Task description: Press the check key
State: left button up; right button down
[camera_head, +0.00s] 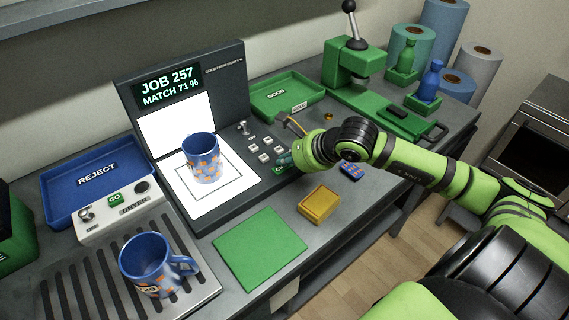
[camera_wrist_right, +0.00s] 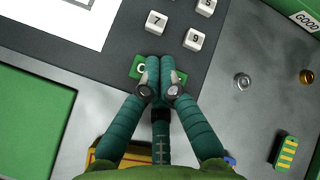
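The green key (camera_wrist_right: 136,70), with a letter like "C" showing, sits on the dark keypad panel; the rest of its label is hidden by my fingers. It also shows in the head view (camera_head: 277,169), partly covered. My right gripper (camera_wrist_right: 160,72) has its teal fingers together with nothing seen between them. Its tips are over the green key; I cannot tell whether they touch it. In the head view the right gripper (camera_head: 285,160) reaches in from the right. White number keys, among them 7 (camera_wrist_right: 157,22) and 9 (camera_wrist_right: 194,39), lie beyond it. My left gripper is not in view.
The screen (camera_head: 168,87) reads "JOB 257 MATCH 71 %". A blue mug (camera_head: 203,160) stands on the lit white plate; another (camera_head: 150,265) stands on the slotted tray.

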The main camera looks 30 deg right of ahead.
aim_at(286, 168)
jog(key=shift+r, duration=0.8)
jog(key=shift+r+p, duration=1.3)
jog(key=shift+r, duration=1.25)
jog(key=shift+f, duration=0.1)
